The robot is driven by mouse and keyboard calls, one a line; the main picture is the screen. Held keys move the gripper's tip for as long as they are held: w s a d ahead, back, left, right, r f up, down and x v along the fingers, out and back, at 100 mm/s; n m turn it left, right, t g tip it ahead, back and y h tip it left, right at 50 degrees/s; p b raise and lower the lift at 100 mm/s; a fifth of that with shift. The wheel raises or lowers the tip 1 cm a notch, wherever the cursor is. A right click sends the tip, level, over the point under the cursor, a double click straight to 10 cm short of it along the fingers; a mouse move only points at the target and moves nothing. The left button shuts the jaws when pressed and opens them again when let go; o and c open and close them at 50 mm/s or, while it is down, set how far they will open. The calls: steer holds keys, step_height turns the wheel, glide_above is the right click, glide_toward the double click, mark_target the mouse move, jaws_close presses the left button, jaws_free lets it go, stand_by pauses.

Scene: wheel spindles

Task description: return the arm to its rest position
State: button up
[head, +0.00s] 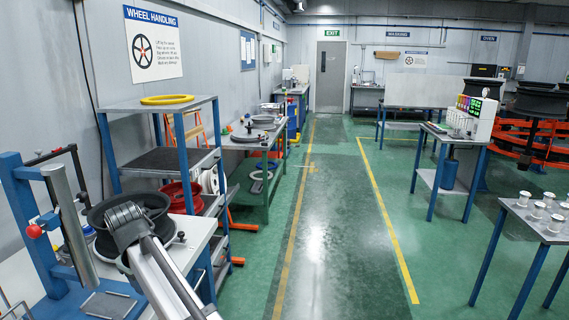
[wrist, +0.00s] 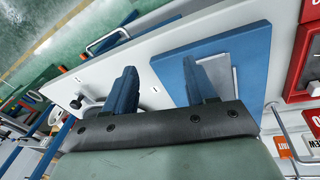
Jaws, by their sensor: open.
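My gripper (wrist: 160,78) shows in the wrist view with its two blue fingers spread apart. Nothing is between them. Below it are a pale bench top (wrist: 150,62) and a blue plate (wrist: 255,50) with a grey piece on it. In the head view my arm (head: 160,265) reaches up from the bottom edge at the left, in front of a black wheel (head: 157,203) on the bench. The fingers cannot be made out in the head view.
A blue frame (head: 30,215) with a grey cylinder and a red knob (head: 34,231) stands left of my arm. The green floor in the middle is clear.

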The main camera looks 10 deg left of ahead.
steer(key=w+d+f+m+h, duration=0.1)
steer(key=w+d+f, duration=0.1)
steer(key=d+f, duration=0.4)
steer(key=w+d+f+m, duration=0.1)
steer(key=w+d+f, duration=0.2)
steer(key=f, duration=0.4)
steer(key=s+d+f+m+g+h, duration=0.15)
steer(key=d+f+m+g, duration=0.3)
steer(key=d+f, duration=2.2)
steer(key=s+d+f+m+g, duration=0.1)
steer(key=s+d+f+m, duration=0.1)
steer(key=s+d+f, duration=0.5)
steer(key=s+d+f+m+g, duration=0.1)
steer(key=s+d+f+m, duration=0.1)
steer(key=s+d+f, duration=0.55)
steer(key=s+d+f+m+g+y, duration=0.1)
steer(key=s+d+m, duration=0.1)
steer(key=s+d, duration=0.3)
steer(key=s+d+f+m+g, duration=0.1)
steer(key=s+d, duration=0.4)
steer(key=s, duration=0.7)
steer(key=shift+d+f+m+y, duration=0.35)
steer(key=shift+d+f+m, duration=0.05)
steer(key=shift+f+m, duration=0.35)
steer(key=shift+g, duration=0.25)
